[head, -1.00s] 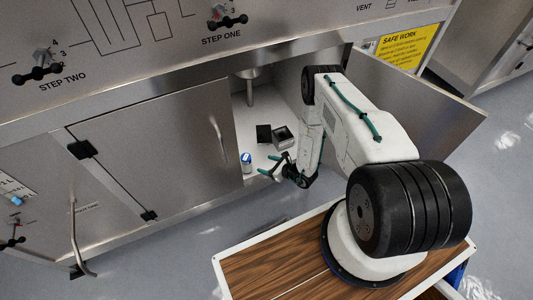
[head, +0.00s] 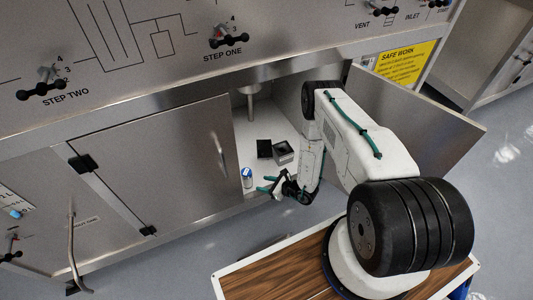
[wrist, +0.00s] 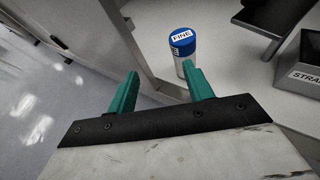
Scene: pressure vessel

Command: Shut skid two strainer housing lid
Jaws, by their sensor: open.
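The strainer housing (head: 284,152) is a small grey open-topped box on the white cabinet floor. Part of it, with a cut-off "STRA" label, shows at the right of the wrist view (wrist: 299,88). Its dark flat lid (head: 264,148) lies open to the left of the box; it shows at the top of the wrist view (wrist: 268,14). My gripper (head: 264,184) is open and empty at the cabinet's front edge, low and in front of the housing. Its teal fingers (wrist: 161,78) point toward the cabinet, short of a blue-and-white canister.
The left cabinet door (head: 160,160) is shut and the right door (head: 420,125) stands open. A drain pipe (head: 250,105) hangs above the floor.

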